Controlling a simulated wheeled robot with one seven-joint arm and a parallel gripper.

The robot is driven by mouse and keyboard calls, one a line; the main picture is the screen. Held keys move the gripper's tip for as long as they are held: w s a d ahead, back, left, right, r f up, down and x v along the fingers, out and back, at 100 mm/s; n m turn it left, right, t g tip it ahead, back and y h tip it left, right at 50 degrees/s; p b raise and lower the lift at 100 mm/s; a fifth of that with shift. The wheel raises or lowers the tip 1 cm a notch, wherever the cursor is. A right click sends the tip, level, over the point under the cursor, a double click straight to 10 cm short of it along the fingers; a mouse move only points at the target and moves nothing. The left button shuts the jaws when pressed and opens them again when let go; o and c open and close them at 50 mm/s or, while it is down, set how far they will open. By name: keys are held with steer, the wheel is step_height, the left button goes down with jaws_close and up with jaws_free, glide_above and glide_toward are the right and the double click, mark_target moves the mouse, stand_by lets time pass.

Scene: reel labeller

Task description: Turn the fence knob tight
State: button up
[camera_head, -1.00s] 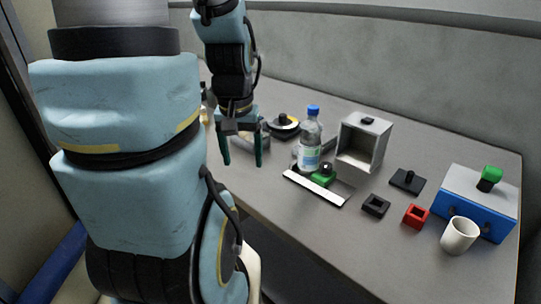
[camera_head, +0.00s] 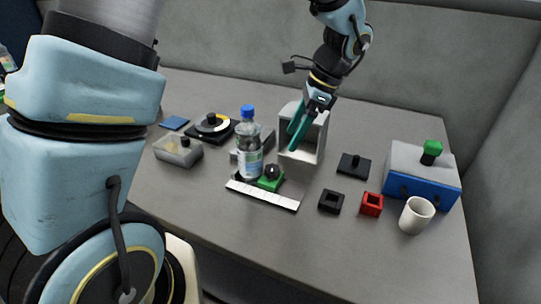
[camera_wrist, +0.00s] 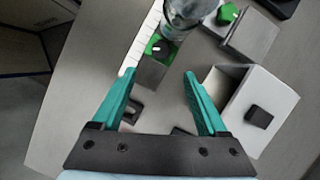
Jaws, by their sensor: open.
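A dark round knob on a green block (camera_head: 270,178) stands at the white marked strip (camera_head: 262,195), in front of the clear bottle. I take it to be the fence knob. In the wrist view the knob (camera_wrist: 157,50) shows a white mark on top, with the strip (camera_wrist: 141,40) beside it. My gripper (camera_head: 292,140) is open and empty. In the head view it overlaps the open grey box. In the wrist view the knob lies beyond and between the fingertips (camera_wrist: 159,72), apart from them.
The blue-capped bottle (camera_head: 249,155) stands close behind the knob. The open grey box (camera_head: 302,158) is to its right. A second green knob (camera_wrist: 228,14) sits on a grey block in the wrist view. Black and red sockets (camera_head: 371,204) and a white cup (camera_head: 416,215) are right.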

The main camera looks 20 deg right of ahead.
mark_target(275, 168)
steer(key=p+x, duration=0.2)
steer(key=x, duration=0.8)
steer(key=shift+w+f, duration=0.15)
steer(key=shift+f, duration=0.15)
steer(key=shift+c, duration=0.3)
